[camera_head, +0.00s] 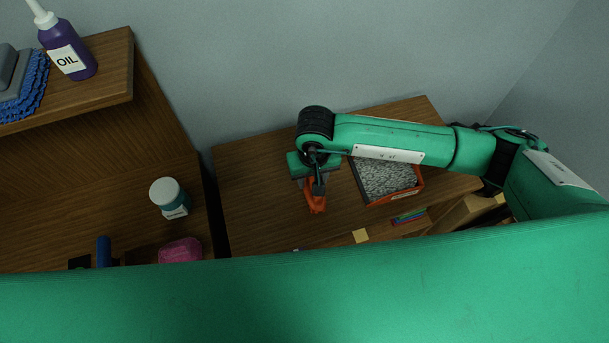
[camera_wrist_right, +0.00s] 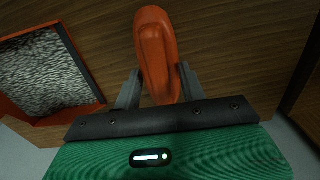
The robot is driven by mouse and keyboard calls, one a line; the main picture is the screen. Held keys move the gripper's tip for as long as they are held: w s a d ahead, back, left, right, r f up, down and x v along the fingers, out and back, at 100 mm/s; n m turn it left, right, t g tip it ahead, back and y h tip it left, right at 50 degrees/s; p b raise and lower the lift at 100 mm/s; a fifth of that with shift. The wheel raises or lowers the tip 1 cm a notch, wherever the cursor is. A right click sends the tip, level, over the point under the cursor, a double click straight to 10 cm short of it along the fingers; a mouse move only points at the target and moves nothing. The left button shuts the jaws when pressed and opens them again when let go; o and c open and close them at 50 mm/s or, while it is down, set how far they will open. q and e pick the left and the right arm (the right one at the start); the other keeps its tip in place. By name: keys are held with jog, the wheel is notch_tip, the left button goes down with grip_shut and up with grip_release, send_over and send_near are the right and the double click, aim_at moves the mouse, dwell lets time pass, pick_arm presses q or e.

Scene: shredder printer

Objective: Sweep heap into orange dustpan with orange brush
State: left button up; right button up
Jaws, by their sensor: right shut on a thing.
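My right gripper (camera_head: 317,188) comes in from the right over the wooden desk (camera_head: 262,190). It is shut on an orange tool (camera_head: 316,203), which looks like the orange brush's handle. In the right wrist view this rounded orange piece (camera_wrist_right: 155,45) stands between the two fingers, and bristles do not show. An orange-rimmed tray (camera_head: 412,194), perhaps the dustpan, lies just right of the gripper, partly under my arm. Grey shredded-looking material (camera_head: 386,177) fills it. The tray's orange edge (camera_wrist_right: 75,113) also shows at the wrist view's left. No separate heap is visible. My left gripper is out of view.
A yellow note (camera_head: 360,236) and colourful strips (camera_head: 409,216) lie near the desk's front. A brown box (camera_head: 462,212) is at the right. A left shelf unit holds an oil bottle (camera_head: 67,50), a white-lidded jar (camera_head: 170,198) and a pink sponge (camera_head: 181,250). The desk's left part is clear.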

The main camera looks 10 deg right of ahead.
jog(key=shift+d+r+p, duration=0.1)
jog(key=shift+d+p, duration=0.2)
jog(key=shift+d, duration=0.35)
jog(key=shift+w+d+p, duration=0.2)
jog(key=shift+d+p, duration=0.15)
jog(key=shift+d, duration=0.55)
jog(key=shift+w+d+b, duration=0.1)
jog(key=shift+d+b, duration=0.2)
jog(key=shift+w+d+b, duration=0.2)
jog(key=shift+d+b, duration=0.25)
jog(key=shift+d, duration=0.85)
jog(key=shift+w+d+b, duration=0.15)
jog(key=shift+d+b, duration=0.25)
jog(key=shift+d, duration=0.9)
jog(key=shift+r+p, duration=0.3)
jog(key=shift+r, duration=0.3)
jog(key=shift+r+p, duration=0.4)
jog(key=shift+r, duration=1.2)
